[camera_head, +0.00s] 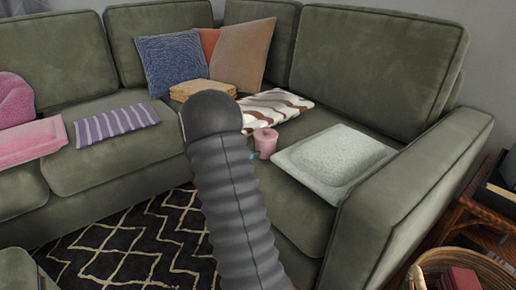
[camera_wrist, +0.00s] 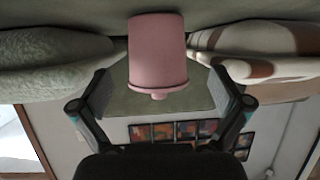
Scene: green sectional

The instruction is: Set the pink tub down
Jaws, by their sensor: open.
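The pink tub (camera_head: 265,143) stands upright on the right-hand seat of the green sectional, between the striped blanket and the pale grey cushion. In the wrist view, which is upside down, the tub (camera_wrist: 157,52) shows its lid and small knob, with its base against the seat (camera_wrist: 90,14). My gripper (camera_wrist: 160,92) is open, with one finger on each side of the tub's lid end and visible gaps between. In the head view my arm hides most of the gripper; only a small teal part shows beside the tub.
A pale grey cushion (camera_head: 334,160) lies to the tub's right, and a brown-and-white striped blanket (camera_head: 277,108) lies behind it. A folded tan stack (camera_head: 202,89) and pillows (camera_head: 172,62) are farther back. The sofa arm (camera_head: 410,195) rises at right.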

